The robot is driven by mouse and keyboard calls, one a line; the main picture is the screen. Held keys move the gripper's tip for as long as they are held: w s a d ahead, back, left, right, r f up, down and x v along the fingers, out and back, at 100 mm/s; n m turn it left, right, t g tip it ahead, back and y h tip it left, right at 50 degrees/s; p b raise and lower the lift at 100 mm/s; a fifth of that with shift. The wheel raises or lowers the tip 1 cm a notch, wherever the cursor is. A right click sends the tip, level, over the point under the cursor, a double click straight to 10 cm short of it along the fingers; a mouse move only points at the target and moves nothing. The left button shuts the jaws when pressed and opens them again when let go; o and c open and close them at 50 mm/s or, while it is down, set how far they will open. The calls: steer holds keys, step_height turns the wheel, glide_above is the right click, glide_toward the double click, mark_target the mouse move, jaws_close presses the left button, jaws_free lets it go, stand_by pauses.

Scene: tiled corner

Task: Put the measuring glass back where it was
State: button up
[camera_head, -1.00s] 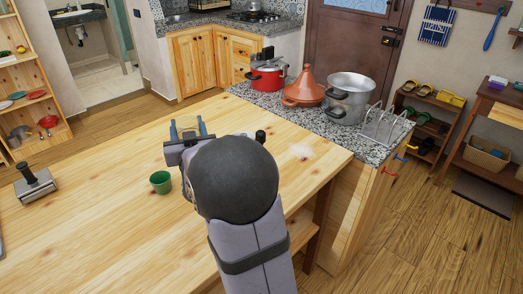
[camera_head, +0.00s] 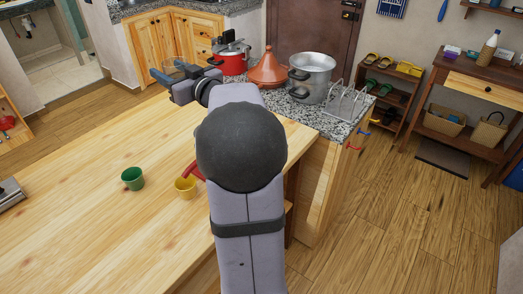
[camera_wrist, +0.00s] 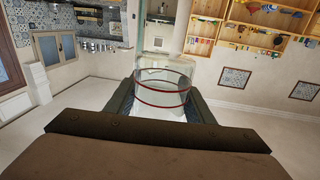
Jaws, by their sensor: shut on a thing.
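My gripper (camera_head: 174,73) is shut on the measuring glass (camera_wrist: 163,92), a clear glass with red rings around it. In the wrist view the glass sits between the two dark fingers. In the head view the glass (camera_head: 173,66) shows faintly between the blue fingertips, raised above the far side of the wooden table (camera_head: 90,210). What lies directly under the glass is hard to tell.
A red pot (camera_head: 232,62), tagine (camera_head: 268,70), steel pot (camera_head: 312,75) and rack (camera_head: 347,103) stand on the granite counter.

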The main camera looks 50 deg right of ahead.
steer(key=s+d+r+m+h+b, duration=0.25)
steer(key=s+d+b, duration=0.35)
steer(key=s+d, duration=0.3)
steer(key=shift+s+d+f+m+g+h+b, duration=0.2)
steer(key=shift+s+d+f+b, duration=1.1)
steer(key=shift+f, duration=3.85)
steer(key=shift+s+d+f+n+g+h+b, duration=0.15)
steer(key=shift+d+f+h+b, duration=0.3)
steer(key=shift+d+f, duration=3.2)
steer(key=shift+s+d+f+m+g+h+b, duration=0.35)
steer(key=shift+s+f+b, duration=0.4)
steer(key=shift+f, duration=5.9)
steer(key=shift+a+f, duration=0.1)
steer(key=shift+f, duration=0.15)
steer(key=o, duration=1.2)
steer(key=shift+c, duration=0.2)
